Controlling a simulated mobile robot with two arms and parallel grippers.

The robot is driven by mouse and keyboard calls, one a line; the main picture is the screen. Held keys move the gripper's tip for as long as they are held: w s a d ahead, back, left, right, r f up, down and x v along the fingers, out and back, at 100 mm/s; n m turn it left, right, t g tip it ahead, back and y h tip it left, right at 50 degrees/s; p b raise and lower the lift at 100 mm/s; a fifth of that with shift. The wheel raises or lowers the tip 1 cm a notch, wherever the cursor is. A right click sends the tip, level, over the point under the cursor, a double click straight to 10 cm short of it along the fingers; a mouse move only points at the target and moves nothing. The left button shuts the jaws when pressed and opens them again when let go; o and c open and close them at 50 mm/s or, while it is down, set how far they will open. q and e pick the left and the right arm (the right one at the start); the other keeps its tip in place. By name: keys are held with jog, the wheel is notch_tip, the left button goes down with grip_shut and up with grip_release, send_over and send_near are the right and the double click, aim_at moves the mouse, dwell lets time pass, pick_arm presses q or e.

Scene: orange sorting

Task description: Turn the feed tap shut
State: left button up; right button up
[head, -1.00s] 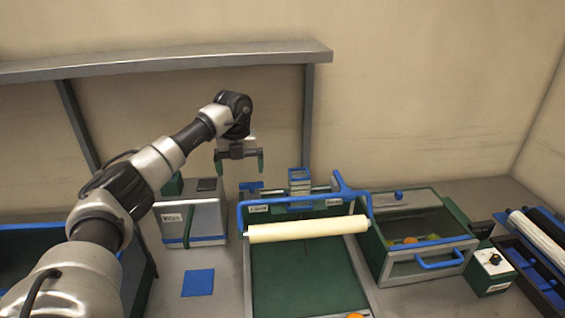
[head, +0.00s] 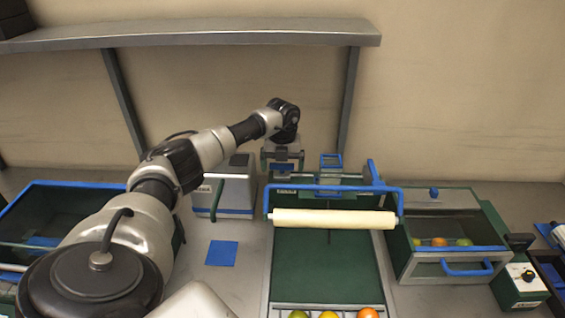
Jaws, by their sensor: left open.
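A small blue piece (head: 283,168), which looks like the feed tap's handle, is at the back of the green sorting chute, left of a blue square frame (head: 330,165). My left gripper (head: 282,161) is open, its fingers pointing down. In the picture one finger is on each side of the blue piece; I cannot tell whether they touch it or how far they reach around it. The gripper body hides part of the tap area. My right gripper is not in view.
A blue bar (head: 335,188) and pale roller (head: 333,219) cross the chute (head: 325,265); fruit lies at its front. A grey box (head: 237,190) stands left, a fruit drawer (head: 447,260) right. A shelf (head: 200,38) is above. The bench around the blue mat (head: 221,253) is clear.

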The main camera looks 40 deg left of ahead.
pick_arm(q)
jog(key=shift+s+f, duration=0.15)
jog(key=shift+f, duration=0.05)
jog(key=c, duration=0.9)
